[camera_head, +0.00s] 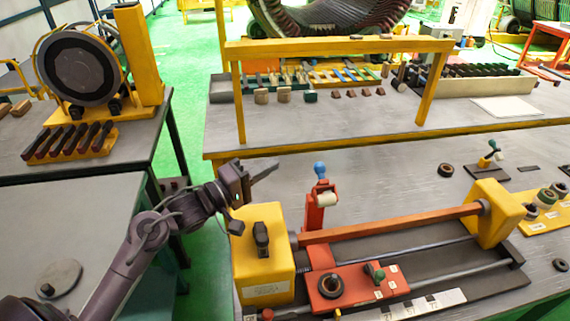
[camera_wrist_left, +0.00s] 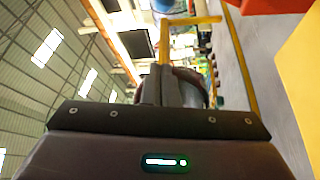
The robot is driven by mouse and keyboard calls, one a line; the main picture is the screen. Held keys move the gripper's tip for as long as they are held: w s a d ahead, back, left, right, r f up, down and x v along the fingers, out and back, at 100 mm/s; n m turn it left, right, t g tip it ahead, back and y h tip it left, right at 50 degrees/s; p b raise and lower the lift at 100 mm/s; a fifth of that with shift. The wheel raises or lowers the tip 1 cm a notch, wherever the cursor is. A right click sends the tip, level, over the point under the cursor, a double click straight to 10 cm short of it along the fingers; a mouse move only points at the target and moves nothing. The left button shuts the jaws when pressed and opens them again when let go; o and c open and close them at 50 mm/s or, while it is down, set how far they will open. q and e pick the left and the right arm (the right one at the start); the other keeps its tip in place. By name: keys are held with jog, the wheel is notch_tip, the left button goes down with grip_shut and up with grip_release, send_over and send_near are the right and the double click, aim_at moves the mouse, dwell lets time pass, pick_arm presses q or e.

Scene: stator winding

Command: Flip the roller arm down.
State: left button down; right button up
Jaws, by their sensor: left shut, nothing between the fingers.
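The roller arm (camera_head: 314,212) stands upright in the head view, a red arm with a white roller (camera_head: 327,199) and a blue knob (camera_head: 320,169) at its top. It rises behind the red carriage (camera_head: 358,285) of the winding machine, near the left yellow block (camera_head: 264,280). My left gripper (camera_head: 264,167) is left of the blue knob at about its height in the picture, fingers pointing right. It is shut and empty, apart from the roller arm. In the left wrist view, the shut fingers (camera_wrist_left: 172,88) show at the centre. My right gripper is not in view.
An orange bar (camera_head: 390,221) spans the machine to the right yellow block (camera_head: 492,212). A yellow frame (camera_head: 340,46) stands behind over small parts. Loose rings and fittings lie at the right. The grey tabletop behind the roller arm is clear.

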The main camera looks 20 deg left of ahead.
pick_arm(q)
jog(key=p+x, duration=0.3)
jog(key=x, duration=0.6)
jog(key=s+d+p, duration=0.1)
jog(key=s+d+f+p, duration=0.1)
jog(key=shift+s+d, duration=0.35)
jog(key=shift+s, duration=0.05)
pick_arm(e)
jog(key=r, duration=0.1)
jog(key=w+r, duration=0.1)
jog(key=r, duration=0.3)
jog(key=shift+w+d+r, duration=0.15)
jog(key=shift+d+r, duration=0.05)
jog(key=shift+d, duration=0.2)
pick_arm(q)
jog(key=shift+w, duration=0.1)
